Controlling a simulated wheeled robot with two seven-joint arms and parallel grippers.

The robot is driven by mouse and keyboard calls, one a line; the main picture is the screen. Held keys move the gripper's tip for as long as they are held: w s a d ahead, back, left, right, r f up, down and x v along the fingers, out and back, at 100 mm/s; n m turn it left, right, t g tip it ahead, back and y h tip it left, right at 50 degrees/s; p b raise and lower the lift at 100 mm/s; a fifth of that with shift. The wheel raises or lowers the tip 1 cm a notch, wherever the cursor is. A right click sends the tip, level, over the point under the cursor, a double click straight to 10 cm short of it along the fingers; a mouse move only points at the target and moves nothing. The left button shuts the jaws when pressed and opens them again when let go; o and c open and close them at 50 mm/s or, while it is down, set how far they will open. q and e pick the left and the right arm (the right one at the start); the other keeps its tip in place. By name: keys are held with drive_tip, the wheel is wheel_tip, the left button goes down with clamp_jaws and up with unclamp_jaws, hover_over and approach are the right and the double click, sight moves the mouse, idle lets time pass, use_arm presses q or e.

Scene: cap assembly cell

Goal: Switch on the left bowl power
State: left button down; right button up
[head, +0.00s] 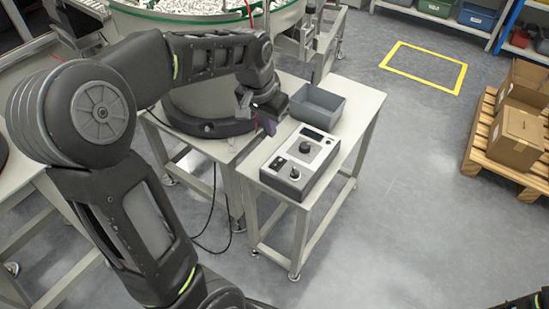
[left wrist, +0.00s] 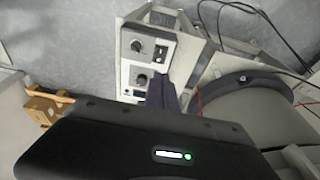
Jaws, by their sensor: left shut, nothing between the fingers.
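A grey control box (head: 318,163) sits on a small light table, with a dark display, two black knobs (head: 305,147) and small dark switches (head: 277,163) on its top. The box also shows in the left wrist view (left wrist: 128,62), with its knobs and a dark switch (left wrist: 161,57). My left gripper (head: 268,123) is shut and empty, just beyond the far left corner of the box. Its dark fingers (left wrist: 162,92) cover part of the box in the left wrist view. Switch positions are too small to tell. My right gripper is not seen.
A grey open bin (head: 317,104) stands behind the box. A round dark-based unit (head: 205,122) is on the table to the left. A large green-rimmed bowl (head: 190,18) of white parts is at the back. Cardboard boxes (head: 515,138) sit on a pallet at right.

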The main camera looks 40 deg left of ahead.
sight(275, 165)
use_arm(q)
drive_tip(key=x, duration=0.4)
drive_tip(key=s+x, duration=0.1)
drive_tip(key=x, duration=0.8)
drive_tip(key=shift+s+f+b, duration=0.1)
drive_tip(key=shift+f+b, duration=0.3)
drive_tip(key=shift+f, duration=0.1)
drive_tip(key=shift+s+f+b, duration=0.15)
drive_tip(key=shift+f+b, duration=0.35)
drive_tip(key=shift+f, duration=0.1)
drive_tip(key=shift+r, duration=0.3)
drive_tip(key=shift+p, duration=0.3)
drive_tip(key=shift+w+r, duration=0.35)
drive_tip(key=shift+w, duration=0.35)
drive_tip(key=shift+r+p, duration=0.1)
drive_tip(key=shift+p, duration=0.2)
